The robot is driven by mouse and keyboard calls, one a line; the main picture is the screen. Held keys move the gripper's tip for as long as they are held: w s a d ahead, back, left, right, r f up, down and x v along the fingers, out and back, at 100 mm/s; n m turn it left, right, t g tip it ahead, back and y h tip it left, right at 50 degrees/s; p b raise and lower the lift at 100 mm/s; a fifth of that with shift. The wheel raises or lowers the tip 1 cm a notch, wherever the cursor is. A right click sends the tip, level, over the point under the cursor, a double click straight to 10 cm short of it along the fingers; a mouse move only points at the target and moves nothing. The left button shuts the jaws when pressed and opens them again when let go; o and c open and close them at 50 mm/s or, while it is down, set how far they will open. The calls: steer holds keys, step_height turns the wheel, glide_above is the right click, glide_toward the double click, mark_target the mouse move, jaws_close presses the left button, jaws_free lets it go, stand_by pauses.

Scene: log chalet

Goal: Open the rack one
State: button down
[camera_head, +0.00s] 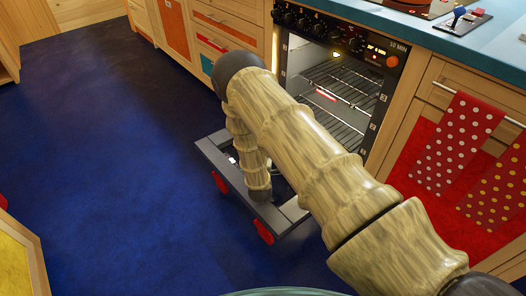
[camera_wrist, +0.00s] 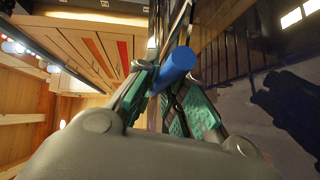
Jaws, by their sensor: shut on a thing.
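The oven (camera_head: 335,85) stands open below the counter, its lit inside showing wire racks (camera_head: 345,80) one above another. My arm crosses this view and hides part of the oven front; the gripper is not clear there. In the wrist view my gripper (camera_wrist: 173,82), with teal pads, is closed around a short blue cylinder (camera_wrist: 176,62). Dark wire bars (camera_wrist: 235,62) are just beyond it. I cannot tell what the cylinder is joined to.
Wooden drawers (camera_head: 225,25) adjoin the oven on the left. A red dotted towel (camera_head: 458,135) hangs on a cabinet rail at right. The blue counter (camera_head: 480,50) runs above. The dark blue floor (camera_head: 100,150) at left is clear.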

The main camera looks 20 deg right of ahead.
steer(key=shift+s+d+f, duration=0.15)
steer(key=shift+s+d, duration=0.05)
steer(key=shift+s, duration=0.05)
steer(key=c, duration=1.6)
jaws_free()
steer(key=shift+c, duration=0.2)
steer(key=shift+o, duration=0.8)
steer(key=shift+w+a, duration=0.1)
steer(key=shift+a, duration=0.1)
steer(key=v, duration=1.2)
